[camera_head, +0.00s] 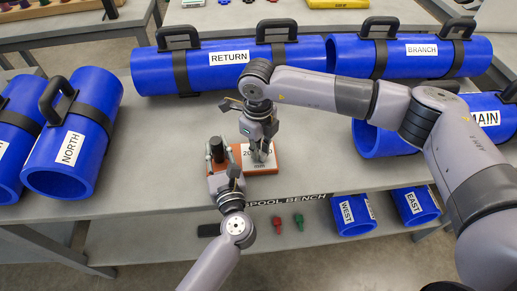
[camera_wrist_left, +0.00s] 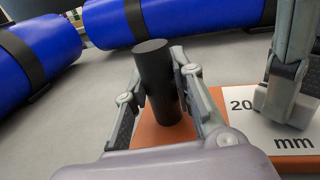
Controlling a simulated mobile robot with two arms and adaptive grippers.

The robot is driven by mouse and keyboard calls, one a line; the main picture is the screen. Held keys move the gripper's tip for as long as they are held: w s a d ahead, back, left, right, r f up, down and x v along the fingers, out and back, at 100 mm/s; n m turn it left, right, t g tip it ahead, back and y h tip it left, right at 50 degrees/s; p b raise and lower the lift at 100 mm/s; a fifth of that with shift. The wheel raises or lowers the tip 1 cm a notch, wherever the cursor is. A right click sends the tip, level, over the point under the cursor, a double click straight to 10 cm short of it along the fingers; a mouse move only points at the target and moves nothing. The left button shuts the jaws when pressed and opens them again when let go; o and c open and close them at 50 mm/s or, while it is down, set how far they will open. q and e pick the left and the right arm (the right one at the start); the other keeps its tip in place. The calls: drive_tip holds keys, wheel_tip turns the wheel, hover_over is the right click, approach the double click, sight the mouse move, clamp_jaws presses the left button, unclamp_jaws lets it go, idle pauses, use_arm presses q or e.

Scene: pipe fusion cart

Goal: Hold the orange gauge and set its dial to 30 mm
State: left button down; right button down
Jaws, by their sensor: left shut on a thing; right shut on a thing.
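The orange gauge (camera_head: 262,171) lies on the grey bench near its front edge. Its white face (camera_wrist_left: 268,128) reads "20" and "mm" in the left wrist view; the rest is covered by my right gripper. A black upright handle (camera_wrist_left: 157,80) stands on the gauge's left end. My left gripper (camera_head: 217,160) is shut on this handle, one finger on each side. My right gripper (camera_head: 262,153) points down over the white face, shut on the gauge's dial, which its fingers hide. The dial's setting cannot be fully read.
Large blue pipes marked RETURN (camera_head: 205,72), BRANCH (camera_head: 410,57), NORTH (camera_head: 75,135) and MAIN (camera_head: 380,140) surround the gauge on the bench. Smaller WEST (camera_head: 352,225) and EAST (camera_head: 415,217) pipes lie on a lower shelf with red and green pieces (camera_head: 299,221). Bare bench lies left of the gauge.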

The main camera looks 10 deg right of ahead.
use_arm(q)
drive_tip(key=shift+s+f, duration=0.1)
drive_tip(key=shift+f, duration=0.3)
use_arm(e)
drive_tip(key=shift+m, duration=0.3)
drive_tip(key=shift+m, duration=2.2)
drive_tip(key=shift+a+m, duration=0.1)
drive_tip(key=shift+m, duration=0.6)
drive_tip(key=m, duration=0.3)
unclamp_jaws()
